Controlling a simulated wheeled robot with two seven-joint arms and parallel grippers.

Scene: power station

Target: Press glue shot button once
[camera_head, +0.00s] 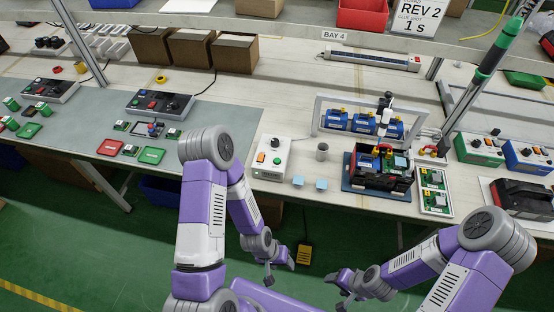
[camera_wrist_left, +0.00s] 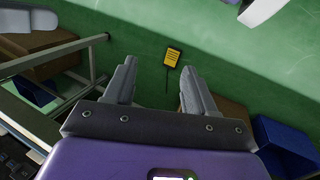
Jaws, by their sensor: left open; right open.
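A hanging sign (camera_head: 416,16) reads "REV 2", "GLUE SHOT", "1 s". My left gripper (camera_head: 281,268) is open and empty, below the bench edge and apart from the box. Its two fingers (camera_wrist_left: 160,90) show spread in the left wrist view. My right gripper (camera_head: 338,284) is open and empty, low in front of the bench.
A yellow pedal (camera_head: 304,254) lies on the green floor and shows in the left wrist view (camera_wrist_left: 173,56).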

